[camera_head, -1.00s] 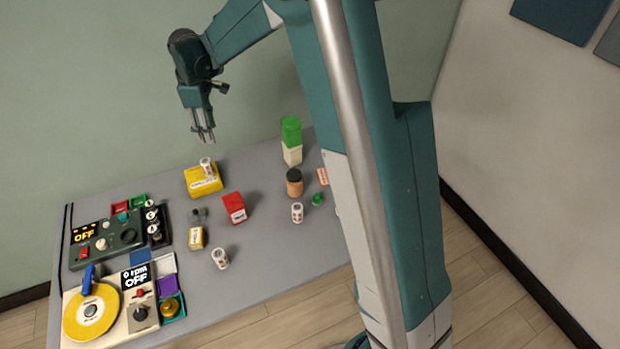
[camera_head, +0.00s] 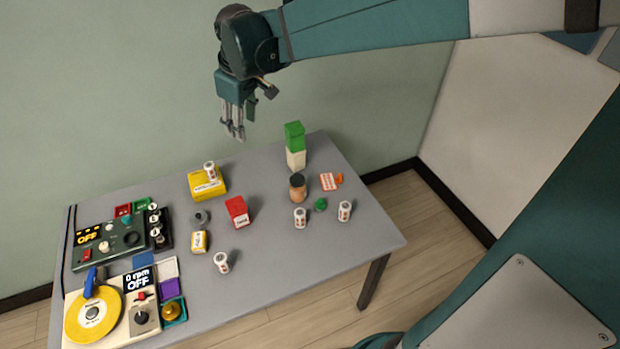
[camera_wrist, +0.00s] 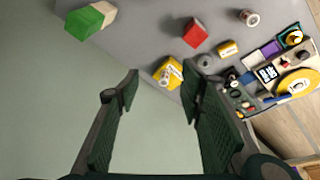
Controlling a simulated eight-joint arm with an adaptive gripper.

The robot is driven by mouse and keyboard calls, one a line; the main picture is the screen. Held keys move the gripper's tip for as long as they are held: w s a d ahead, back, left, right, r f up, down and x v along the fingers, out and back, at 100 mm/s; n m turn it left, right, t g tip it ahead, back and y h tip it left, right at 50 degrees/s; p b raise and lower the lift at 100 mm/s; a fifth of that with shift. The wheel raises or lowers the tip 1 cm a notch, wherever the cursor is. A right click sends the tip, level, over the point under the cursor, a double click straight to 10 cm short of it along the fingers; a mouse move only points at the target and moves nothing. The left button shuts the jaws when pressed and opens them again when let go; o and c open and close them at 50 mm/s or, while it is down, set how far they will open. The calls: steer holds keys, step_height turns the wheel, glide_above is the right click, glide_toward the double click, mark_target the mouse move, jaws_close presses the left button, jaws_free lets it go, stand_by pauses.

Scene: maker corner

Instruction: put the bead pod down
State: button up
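My gripper (camera_head: 234,132) is raised above the back of the table, against the wall. In the wrist view my gripper (camera_wrist: 160,88) is open, with nothing between its fingers. A small white patterned cylinder (camera_head: 211,171), which looks like a bead pod, stands upright on a yellow box (camera_head: 207,188) below the gripper. Similar white cylinders stand apart on the table: one at the front (camera_head: 222,262), one at the middle right (camera_head: 300,218) and one farther right (camera_head: 345,211). I cannot tell which one the task means.
A green-and-white block stack (camera_head: 295,146) stands at the back right. A brown jar (camera_head: 298,188), an orange card (camera_head: 329,181) and a red box (camera_head: 237,212) stand nearby. Control panels and a yellow disc (camera_head: 93,312) fill the left side. The table's front right (camera_head: 320,245) is clear.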

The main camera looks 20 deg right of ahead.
steer(key=s+d+m+t, duration=0.1)
steer(key=s+d+m, duration=0.1)
steer(key=s, duration=0.7)
steer(key=s+d+f+m+t, duration=0.1)
steer(key=s+d+m, duration=0.2)
steer(key=s, duration=0.6)
steer(key=s+d+m+t, duration=0.1)
steer(key=s+d+m, duration=0.2)
steer(key=s, duration=0.6)
steer(key=shift+s+d+f+t, duration=0.25)
steer(key=shift+s+d+t, duration=0.05)
steer(key=shift+d+t, duration=0.1)
steer(key=shift+o, duration=0.5)
steer(key=shift+f, duration=0.1)
steer(key=m+g+b, duration=0.6)
steer(key=m+g, duration=0.1)
steer(key=m, duration=1.2)
glide_above(347, 205)
steer(key=f, duration=2.8)
steer(key=shift+a+f, duration=0.35)
steer(key=shift+f, duration=0.05)
steer(key=shift+d+f, duration=0.3)
steer(key=shift+f, duration=0.3)
steer(key=shift+f, duration=0.15)
